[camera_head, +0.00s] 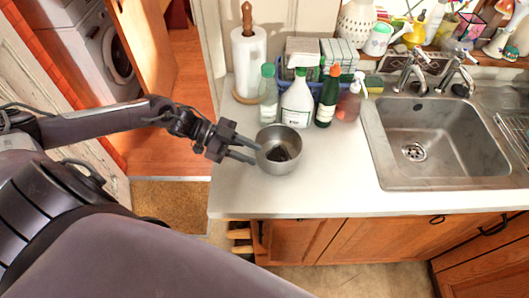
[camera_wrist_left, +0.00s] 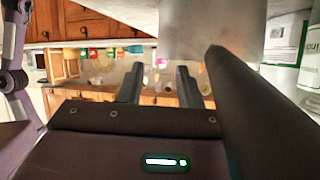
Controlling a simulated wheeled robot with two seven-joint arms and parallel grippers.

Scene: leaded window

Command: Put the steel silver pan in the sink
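A pale metallic surface, apparently the pan (camera_wrist_left: 195,30), shows beyond the fingers. The sink (camera_head: 440,130) is at the right and looks empty. My right gripper is out of view.
Spray bottles (camera_head: 297,103) and a dark green bottle (camera_head: 328,98) stand close behind the pan. A paper towel roll (camera_head: 248,62) stands at the back left. The counter (camera_head: 335,165) is clear between pan and sink. Taps (camera_head: 412,72) rise behind the sink.

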